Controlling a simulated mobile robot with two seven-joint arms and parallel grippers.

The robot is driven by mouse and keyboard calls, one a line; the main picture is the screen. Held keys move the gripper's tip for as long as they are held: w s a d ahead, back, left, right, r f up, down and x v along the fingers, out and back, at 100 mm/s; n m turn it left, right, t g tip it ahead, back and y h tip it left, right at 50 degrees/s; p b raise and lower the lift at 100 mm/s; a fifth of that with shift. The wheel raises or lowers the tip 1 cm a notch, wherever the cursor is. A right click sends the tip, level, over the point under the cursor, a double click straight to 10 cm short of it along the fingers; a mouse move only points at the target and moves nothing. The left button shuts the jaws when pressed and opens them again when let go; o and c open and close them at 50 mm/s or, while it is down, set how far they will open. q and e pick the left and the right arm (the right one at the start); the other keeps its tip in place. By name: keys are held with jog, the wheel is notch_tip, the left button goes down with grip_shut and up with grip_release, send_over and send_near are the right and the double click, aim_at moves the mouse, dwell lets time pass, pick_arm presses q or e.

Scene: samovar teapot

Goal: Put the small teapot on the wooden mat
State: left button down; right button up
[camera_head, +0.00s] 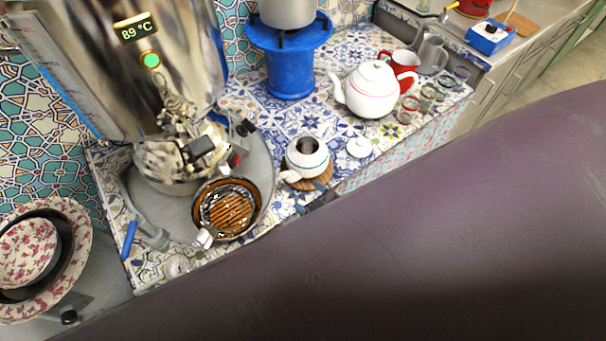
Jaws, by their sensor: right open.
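The small white teapot (307,154) stands upright with its top open in the middle of the tiled counter. The round wooden mat (322,181) shows under its front right side, and the teapot appears to rest on it. A small white lid (360,148) lies on the tiles to the right of the teapot. My right gripper (316,203) is open, just in front of the mat at the counter's front edge; much of it is hidden by my large dark arm. The gripper looks empty and apart from the teapot. My left gripper is not in view.
A steel samovar (120,70) and a round grill tray (228,208) stand to the left. A big white teapot (370,92), red jug (403,62) and several small glasses (428,92) stand at the right. A blue burner (289,65) is behind.

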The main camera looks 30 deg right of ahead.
jog(key=shift+s+d+r, duration=0.1)
jog(key=shift+s+r, duration=0.05)
jog(key=shift+s, duration=0.3)
jog(key=s+d+f+m+g, duration=0.1)
jog(key=s+d+f+m, duration=0.1)
jog(key=d, duration=0.2)
jog(key=s+d+f+m+g+h, duration=0.1)
jog(key=s+d+f+m, duration=0.1)
jog(key=d+m, duration=0.1)
jog(key=shift+d, duration=0.55)
jog(key=shift+w+f, duration=0.1)
